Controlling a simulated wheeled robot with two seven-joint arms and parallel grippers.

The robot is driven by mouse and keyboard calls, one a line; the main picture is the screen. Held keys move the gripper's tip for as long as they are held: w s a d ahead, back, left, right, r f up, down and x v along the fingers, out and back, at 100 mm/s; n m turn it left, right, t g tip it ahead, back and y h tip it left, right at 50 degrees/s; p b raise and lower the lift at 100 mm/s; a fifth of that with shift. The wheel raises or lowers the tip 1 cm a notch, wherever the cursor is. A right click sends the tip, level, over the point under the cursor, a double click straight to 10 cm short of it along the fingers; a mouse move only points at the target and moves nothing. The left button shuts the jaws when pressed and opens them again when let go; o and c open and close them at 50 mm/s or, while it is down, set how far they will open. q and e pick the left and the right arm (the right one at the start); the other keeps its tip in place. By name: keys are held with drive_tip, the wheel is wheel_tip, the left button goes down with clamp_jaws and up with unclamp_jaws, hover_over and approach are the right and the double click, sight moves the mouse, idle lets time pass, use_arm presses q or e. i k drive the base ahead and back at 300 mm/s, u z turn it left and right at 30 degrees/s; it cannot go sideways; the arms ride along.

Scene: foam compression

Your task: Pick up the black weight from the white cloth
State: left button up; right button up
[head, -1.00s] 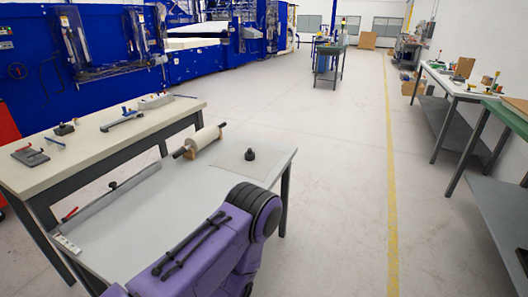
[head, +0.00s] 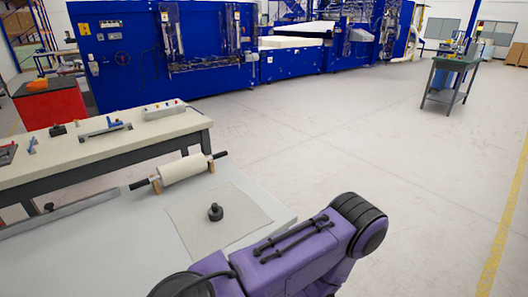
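The black weight (head: 215,212) is small and round with a knob on top. It stands upright on the white cloth (head: 190,228), which lies flat near the far right corner of the grey table (head: 115,250). My purple arm crosses the lower right of the head view, in front of the table's right edge. Its elbow is to the right of the cloth. Neither gripper shows, and nothing touches the weight.
A roller (head: 183,169) on wooden supports stands just behind the cloth, to the left. A long metal bar (head: 70,211) lies at the table's left. A cream-topped bench (head: 100,146) with tools stands behind. Open floor lies to the right.

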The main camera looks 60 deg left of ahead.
sight(216, 213)
drive_tip(key=i, duration=0.95)
drive_tip(key=u, duration=2.45)
